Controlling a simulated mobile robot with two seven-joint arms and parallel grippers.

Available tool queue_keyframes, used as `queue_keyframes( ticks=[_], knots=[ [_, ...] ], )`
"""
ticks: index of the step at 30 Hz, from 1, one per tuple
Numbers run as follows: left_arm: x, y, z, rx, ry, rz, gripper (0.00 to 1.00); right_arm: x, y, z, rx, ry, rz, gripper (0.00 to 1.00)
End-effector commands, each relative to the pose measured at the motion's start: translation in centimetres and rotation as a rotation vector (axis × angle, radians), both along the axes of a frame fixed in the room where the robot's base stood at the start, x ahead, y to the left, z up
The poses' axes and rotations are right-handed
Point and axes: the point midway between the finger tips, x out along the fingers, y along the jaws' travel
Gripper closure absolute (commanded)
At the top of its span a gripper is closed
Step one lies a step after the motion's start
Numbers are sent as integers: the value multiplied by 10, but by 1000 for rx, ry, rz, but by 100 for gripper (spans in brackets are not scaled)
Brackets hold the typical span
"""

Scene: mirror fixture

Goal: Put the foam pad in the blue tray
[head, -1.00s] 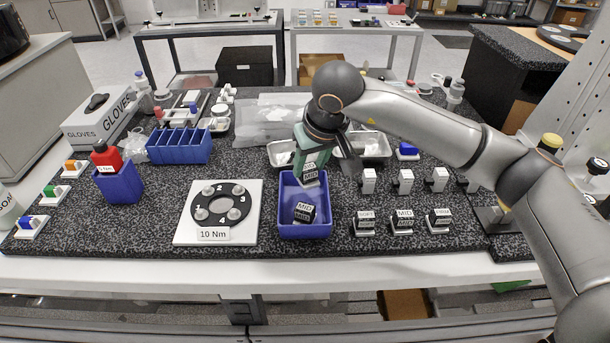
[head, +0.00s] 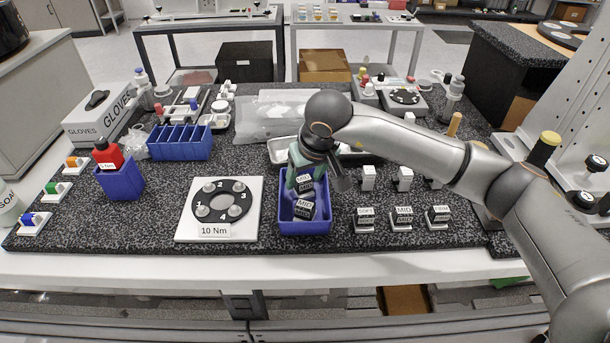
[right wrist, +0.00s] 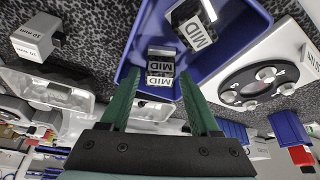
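The blue tray (head: 306,229) stands at the middle of the black speckled mat, and in the right wrist view (right wrist: 232,62). My right gripper (head: 300,166) reaches down at the tray's far end. Its green fingers (right wrist: 158,82) are apart, with gaps beside the block. My left gripper is not seen.
SOFT (head: 365,220), MID (head: 401,217) and FIRM (head: 438,216) holders stand right of the tray, with white blocks behind. A plate with a numbered black ring (head: 220,238) lies left. A metal tray (head: 281,150) is behind; a blue bin with a red bottle (head: 121,181) is farther left.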

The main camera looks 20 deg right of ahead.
Motion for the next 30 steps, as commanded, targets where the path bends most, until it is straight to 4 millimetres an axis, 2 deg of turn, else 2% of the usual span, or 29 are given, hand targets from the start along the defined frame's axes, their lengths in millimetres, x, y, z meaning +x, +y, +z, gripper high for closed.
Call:
queue_keyframes(
  ticks=[3, 10, 14, 24, 30],
  knots=[
    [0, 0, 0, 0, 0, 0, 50, 0, 0, 0, 0, 0, 0, 26],
    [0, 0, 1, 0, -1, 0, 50, 0, 0, 1, 0, 0, -1, 26],
    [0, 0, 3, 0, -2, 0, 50, -2, 0, 9, 0, -3, 0, 26],
    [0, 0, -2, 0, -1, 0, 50, -28, -3, 75, 1, -6, 0, 26],
    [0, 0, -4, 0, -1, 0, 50, -41, -5, 103, 0, -2, -1, 26]
  ],
)
